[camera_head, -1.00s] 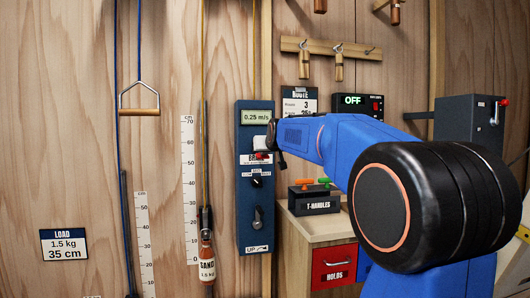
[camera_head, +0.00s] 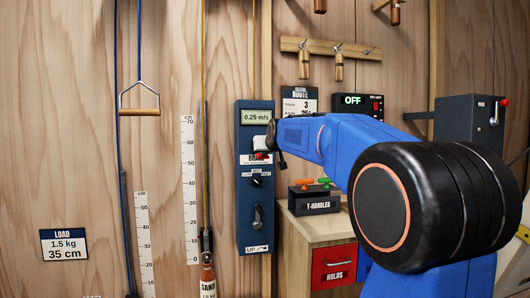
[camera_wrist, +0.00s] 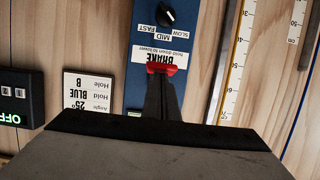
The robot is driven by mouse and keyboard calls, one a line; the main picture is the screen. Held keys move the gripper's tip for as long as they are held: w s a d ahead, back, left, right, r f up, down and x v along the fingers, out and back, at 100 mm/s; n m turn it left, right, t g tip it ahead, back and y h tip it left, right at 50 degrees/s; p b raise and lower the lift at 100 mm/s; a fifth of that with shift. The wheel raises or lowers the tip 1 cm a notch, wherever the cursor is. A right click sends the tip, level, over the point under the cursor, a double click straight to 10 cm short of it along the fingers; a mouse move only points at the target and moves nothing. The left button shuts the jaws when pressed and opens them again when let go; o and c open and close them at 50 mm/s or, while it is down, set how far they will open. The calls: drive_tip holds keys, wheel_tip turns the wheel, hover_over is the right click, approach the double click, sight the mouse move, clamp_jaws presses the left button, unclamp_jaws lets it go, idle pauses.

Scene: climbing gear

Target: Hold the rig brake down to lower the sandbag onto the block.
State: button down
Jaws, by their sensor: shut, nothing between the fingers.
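The block is not in view.
The panel display (camera_head: 254,117) reads 0.25 m/s. Height scales (camera_head: 189,190) stand on the wooden wall left of the rope. A T-handles box (camera_head: 314,202) stands on the cabinet beneath my arm. A hanging handle (camera_head: 139,111) is at upper left.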

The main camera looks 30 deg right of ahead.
drive_tip(key=shift+w+f, duration=0.15)
drive_tip(key=shift+f, duration=0.7)
wheel_tip(320, 180, up, 5)
drive_tip(key=s, duration=0.1)
drive_tip(key=s+a, duration=0.3)
drive_tip(key=s, duration=0.6)
drive_tip(key=shift+s+r, duration=0.3)
drive_tip(key=shift+s, duration=0.1)
idle(0.3)
drive_tip(key=shift+f, duration=0.1)
drive_tip(key=s+a+f+n+g+y, duration=0.1)
drive_tip(key=s+a+f+g, duration=0.2)
drive_tip(key=s+f, duration=0.9)
drive_tip(key=s+a+f+n+g+y, duration=0.1)
drive_tip(key=s+a+f+g, duration=0.2)
drive_tip(key=s+a+f, duration=0.6)
drive_tip(key=s+a+f+n+g+y, duration=0.1)
drive_tip(key=s+a+f, duration=0.5)
drive_tip(key=s+f, duration=1)
wheel_tip(320, 180, down, 6)
drive_tip(key=shift+s+f+g+y, duration=0.2)
drive_tip(key=shift+g+y, duration=0.3)
drive_tip(key=shift+g, duration=0.6)
drive_tip(key=shift+r, duration=0.1)
